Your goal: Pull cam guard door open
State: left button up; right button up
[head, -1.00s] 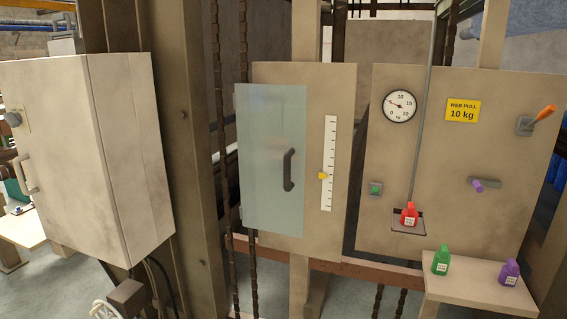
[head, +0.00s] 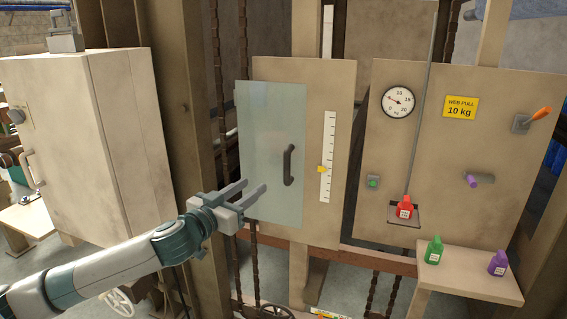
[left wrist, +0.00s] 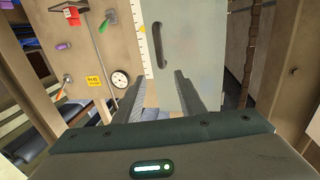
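The cam guard door (head: 262,120) is a pale translucent panel on a beige board, and it looks shut. Its dark upright handle (head: 288,165) is near the door's right edge. My left gripper (head: 256,185) is open and empty, in front of the lower part of the door, left of and a little below the handle in the head view. In the left wrist view the door (left wrist: 188,55) and handle (left wrist: 161,45) appear beyond the two spread fingers (left wrist: 158,92), with the handle apart from them. My right gripper is not in view.
A beige cabinet (head: 125,140) stands left of a thick post (head: 183,120). A scale strip (head: 328,150) with a yellow marker is right of the handle. Farther right, a panel (head: 400,150) carries a gauge, an orange lever and a hanging red weight. Green and purple weights stand on a shelf (head: 470,285).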

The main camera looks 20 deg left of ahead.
pick_arm(q)
jog(key=shift+w, duration=0.1)
jog(key=p, duration=0.6)
send_near(285, 163)
jog(key=x, duration=0.7)
jog(key=shift+w+d+r, duration=0.1)
jog(key=shift+w+r, duration=0.05)
jog(key=shift+w, duration=0.2)
jog(key=shift+w+d, duration=0.15)
jog(key=shift+w, duration=0.55)
jog(key=shift+c, duration=0.5)
grip_shut()
